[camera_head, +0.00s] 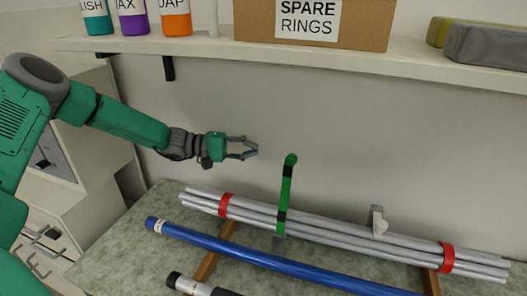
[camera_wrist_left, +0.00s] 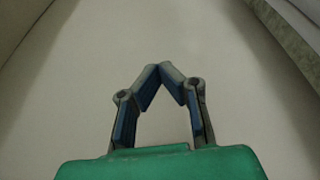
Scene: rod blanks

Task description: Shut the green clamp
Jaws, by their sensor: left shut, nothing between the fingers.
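The green clamp (camera_head: 286,190) shows in the head view as a green lever standing up at the bundle of grey rods (camera_head: 340,235). Its top end is raised well above the rods, so it stands open. My left gripper (camera_head: 256,149) is shut and empty, in the air to the left of the lever's top and apart from it. In the left wrist view its fingertips (camera_wrist_left: 172,72) meet, with only a pale surface behind them. The clamp does not show in the left wrist view. My right gripper is not in view.
Red bands (camera_head: 447,257) wrap the rods. A blue rod (camera_head: 270,259) and a silver-and-black rod (camera_head: 195,287) lie in front. A grey bracket (camera_head: 378,220) stands behind the bundle. Above, a shelf (camera_head: 215,49) holds bottles and a box of spare rings (camera_head: 262,25).

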